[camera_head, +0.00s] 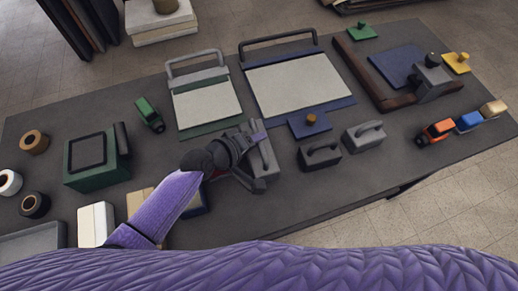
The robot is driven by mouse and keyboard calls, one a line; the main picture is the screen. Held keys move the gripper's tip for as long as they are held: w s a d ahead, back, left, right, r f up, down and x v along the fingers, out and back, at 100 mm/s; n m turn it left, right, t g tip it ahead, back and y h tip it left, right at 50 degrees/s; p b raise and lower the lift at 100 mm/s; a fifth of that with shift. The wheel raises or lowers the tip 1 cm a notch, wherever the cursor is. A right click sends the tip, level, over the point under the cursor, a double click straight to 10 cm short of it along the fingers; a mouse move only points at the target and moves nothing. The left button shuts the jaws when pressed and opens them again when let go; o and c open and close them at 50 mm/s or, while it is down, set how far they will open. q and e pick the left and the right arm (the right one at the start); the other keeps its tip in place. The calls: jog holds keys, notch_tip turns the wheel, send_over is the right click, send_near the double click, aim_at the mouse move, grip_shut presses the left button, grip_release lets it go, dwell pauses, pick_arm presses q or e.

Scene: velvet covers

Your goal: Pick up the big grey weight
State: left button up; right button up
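A big grey weight (268,160) with a bar handle lies on the dark table, left of two smaller handled weights. One of these is dark (320,156) and the other is mid grey (363,139). My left gripper (259,160) reaches in from the lower left to the near left side of the big weight. Its fingers are spread apart, one toward the far end and one toward the near end of the weight, and partly hide it. I cannot tell whether they touch it. My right gripper is not in view.
Two handled boards, one smaller (207,104) and one larger (300,84), lie behind. A green box (92,162) and rolls stand left. Toy vehicles (437,131) stand right. The near table edge is close.

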pick_arm(q)
jog(key=shift+w+d+f, duration=0.4)
jog(key=shift+d, duration=0.05)
grip_shut()
dwell(0.9)
jog(key=shift+w+r, duration=0.15)
jog(key=shift+r, duration=0.1)
